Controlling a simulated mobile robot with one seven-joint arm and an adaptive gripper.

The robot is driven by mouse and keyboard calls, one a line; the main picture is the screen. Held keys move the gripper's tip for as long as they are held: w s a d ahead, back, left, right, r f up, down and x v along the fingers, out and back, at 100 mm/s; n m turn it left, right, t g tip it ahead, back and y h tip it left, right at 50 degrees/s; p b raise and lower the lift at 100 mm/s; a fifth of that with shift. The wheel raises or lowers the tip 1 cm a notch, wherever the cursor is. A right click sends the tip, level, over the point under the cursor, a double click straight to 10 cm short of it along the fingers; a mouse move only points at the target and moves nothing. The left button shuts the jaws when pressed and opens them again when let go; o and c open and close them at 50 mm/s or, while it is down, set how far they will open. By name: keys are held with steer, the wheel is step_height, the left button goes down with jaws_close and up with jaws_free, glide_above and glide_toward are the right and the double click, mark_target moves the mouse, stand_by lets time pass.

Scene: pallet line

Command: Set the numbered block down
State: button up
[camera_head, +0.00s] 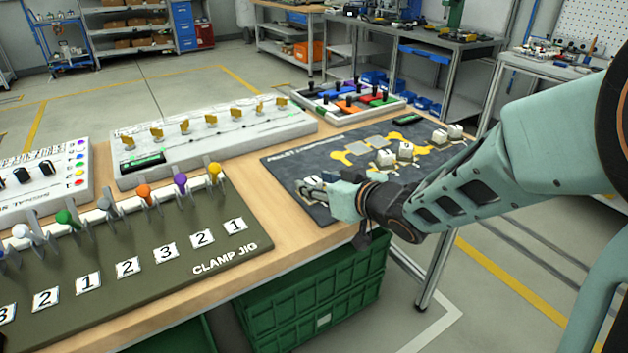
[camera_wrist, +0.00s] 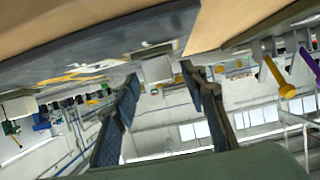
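A pale block (camera_wrist: 157,68) shows in the wrist view beyond and between my fingertips, against the dark mat. A gap shows on each side of it, and I cannot read a number on it. My gripper (camera_head: 311,188) is low over the near left part of the dark pallet mat (camera_head: 290,160), its fingers pointing left. In the wrist view the two fingers of my gripper (camera_wrist: 160,78) are spread apart. In the head view the block at the fingertips is hard to make out. Other white blocks stand on the mat, including one with a dark mark (camera_head: 405,150).
Left of the mat are the clamp jig (camera_head: 130,270) with coloured-knob levers and a white panel (camera_head: 215,135) with yellow switches. A tray (camera_head: 350,98) of coloured pieces stands behind. Green crates (camera_head: 315,300) are under the table. Bare wood (camera_head: 265,215) lies between jig and mat.

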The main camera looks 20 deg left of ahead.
steer(key=p+v, duration=0.3)
steer(key=v, duration=0.7)
steer(key=shift+r, duration=0.1)
steer(key=shift+s+d, duration=0.2)
steer(key=shift+s, duration=0.05)
